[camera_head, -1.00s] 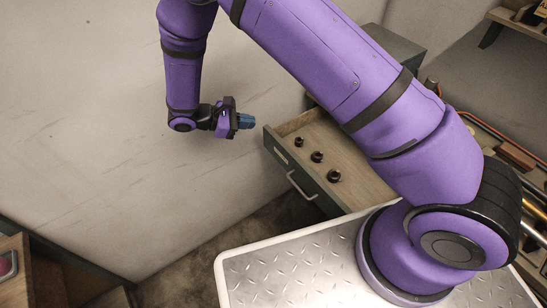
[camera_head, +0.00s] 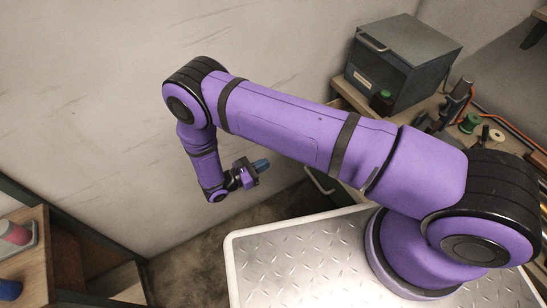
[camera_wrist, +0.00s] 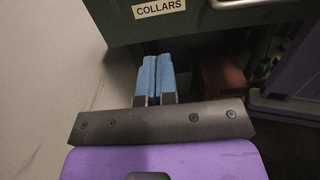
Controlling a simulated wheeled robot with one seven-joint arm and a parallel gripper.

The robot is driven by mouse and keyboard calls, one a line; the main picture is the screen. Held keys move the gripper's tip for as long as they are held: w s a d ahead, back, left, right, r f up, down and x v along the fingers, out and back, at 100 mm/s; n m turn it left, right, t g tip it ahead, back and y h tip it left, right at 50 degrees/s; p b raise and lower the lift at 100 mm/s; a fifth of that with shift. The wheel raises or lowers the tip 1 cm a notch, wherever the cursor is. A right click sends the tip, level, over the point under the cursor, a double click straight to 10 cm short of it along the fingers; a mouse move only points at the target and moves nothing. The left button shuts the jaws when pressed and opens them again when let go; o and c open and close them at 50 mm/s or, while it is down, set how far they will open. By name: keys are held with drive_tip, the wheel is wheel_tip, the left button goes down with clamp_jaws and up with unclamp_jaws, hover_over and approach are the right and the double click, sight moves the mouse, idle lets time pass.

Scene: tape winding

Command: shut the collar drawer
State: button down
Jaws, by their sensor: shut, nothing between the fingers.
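The collar drawer's dark green front (camera_wrist: 200,25) fills the top of the wrist view, with a white COLLARS label (camera_wrist: 160,8) and part of a metal handle (camera_wrist: 235,2). In the head view, only the drawer handle (camera_head: 319,183) and a little of the front show below my arm; the arm hides the drawer's inside, so I cannot tell how far open it is. My gripper (camera_head: 264,165) is left of the handle. Its blue fingers (camera_wrist: 154,58) are shut together and empty, their tips near the lower edge of the front. I cannot tell whether they touch it.
A grey-green cabinet (camera_head: 410,55) stands on the workbench behind my arm. Green spools (camera_head: 470,122) and dark tools are to its right. The pale wall (camera_head: 90,80) is behind my gripper. A wooden shelf unit (camera_head: 30,255) stands at lower left.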

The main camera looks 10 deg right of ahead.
drive_tip(key=x, duration=1.2)
drive_tip(key=shift+d, duration=0.3)
drive_tip(key=shift+w+d, duration=0.15)
drive_tip(key=x, duration=2.3)
drive_tip(key=shift+d+f, duration=0.1)
drive_tip(key=shift+w+d, duration=0.25)
drive_tip(key=shift+d, duration=0.55)
